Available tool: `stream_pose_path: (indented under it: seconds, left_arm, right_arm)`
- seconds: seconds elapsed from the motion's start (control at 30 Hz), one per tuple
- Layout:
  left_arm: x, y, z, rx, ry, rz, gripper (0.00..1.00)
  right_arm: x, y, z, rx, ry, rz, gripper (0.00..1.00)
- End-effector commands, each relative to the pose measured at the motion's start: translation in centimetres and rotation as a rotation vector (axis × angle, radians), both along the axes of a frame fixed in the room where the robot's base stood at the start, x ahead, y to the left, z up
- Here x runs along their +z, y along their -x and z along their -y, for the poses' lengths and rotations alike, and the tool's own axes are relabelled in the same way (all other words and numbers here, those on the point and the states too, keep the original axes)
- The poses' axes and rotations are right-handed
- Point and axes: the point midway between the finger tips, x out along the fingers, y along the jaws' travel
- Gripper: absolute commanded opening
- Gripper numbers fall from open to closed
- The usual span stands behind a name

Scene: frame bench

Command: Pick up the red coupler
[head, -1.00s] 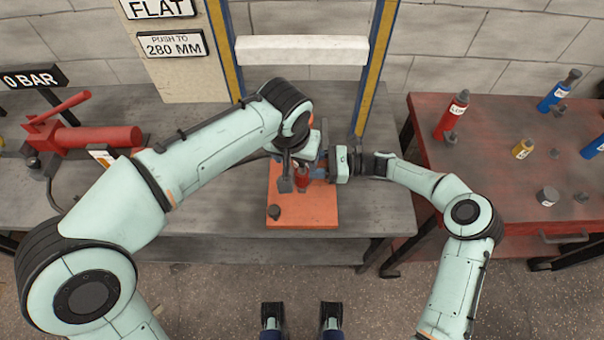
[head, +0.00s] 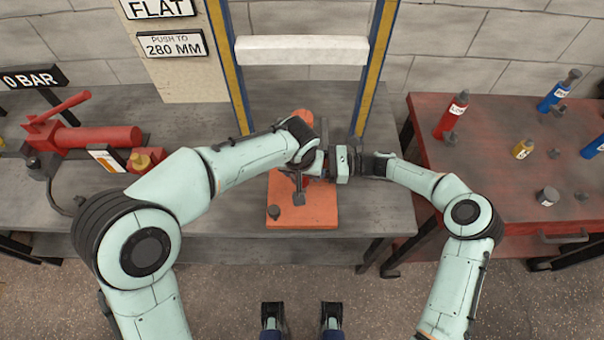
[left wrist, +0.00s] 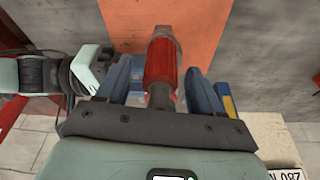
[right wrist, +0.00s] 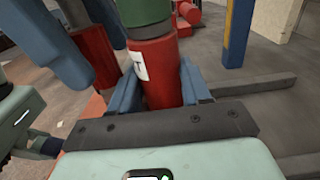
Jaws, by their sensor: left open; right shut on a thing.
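The red coupler (left wrist: 160,62), a red cylinder with grey ends, lies between the blue fingers of my left gripper (left wrist: 158,68) in the left wrist view. These fingers are open, one on each side of it. In the right wrist view a red and dark cylinder (right wrist: 98,52) shows beside the left gripper's blue fingers. My right gripper (right wrist: 158,76) is shut on a red cylinder with a white label (right wrist: 152,78) and a green part above it. In the head view both grippers meet over the orange plate (head: 310,215), and the arms hide most of the parts.
The press frame's blue and yellow posts (head: 372,70) and white crossbar (head: 300,50) stand behind. Several bottles and fittings stand on the red table (head: 480,180) at right.

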Motion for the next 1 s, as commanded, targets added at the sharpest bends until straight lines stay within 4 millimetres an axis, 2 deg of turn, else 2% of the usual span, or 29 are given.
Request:
stream_pose_path:
  seconds: [0.1,0.3,0.33,0.5,0.53,0.83,1.0]
  left_arm:
    - [-0.8,-0.2,0.1,0.0,0.001,0.0,0.66]
    - [-0.8,-0.2,0.0,0.001,0.001,0.0,0.66]
    - [-0.8,-0.2,0.0,0.0,0.0,0.0,0.63]
    - [-0.8,-0.2,0.0,0.0,0.0,0.001,0.08]
    - [-0.8,-0.2,0.0,0.0,0.0,0.001,0.03]
    - [-0.5,-0.3,0.1,0.0,0.002,0.003,0.02]
    - [1.4,-0.3,0.1,0.0,0.005,0.007,0.0]
  right_arm:
    - [-0.1,0.0,0.1,-0.003,0.003,0.0,0.0]
    - [-0.1,-0.1,0.1,-0.003,0.003,0.0,0.0]
    - [-0.1,-0.1,0.1,-0.003,0.003,0.0,0.0]
    - [-0.1,-0.1,0.1,-0.003,0.003,0.0,0.0]
    - [-0.1,-0.1,0.1,-0.003,0.003,0.0,0.0]
    - [-0.1,-0.1,0.1,-0.003,0.003,0.0,0.0]
    - [-0.1,-0.1,0.1,-0.003,0.004,0.0,0.0]
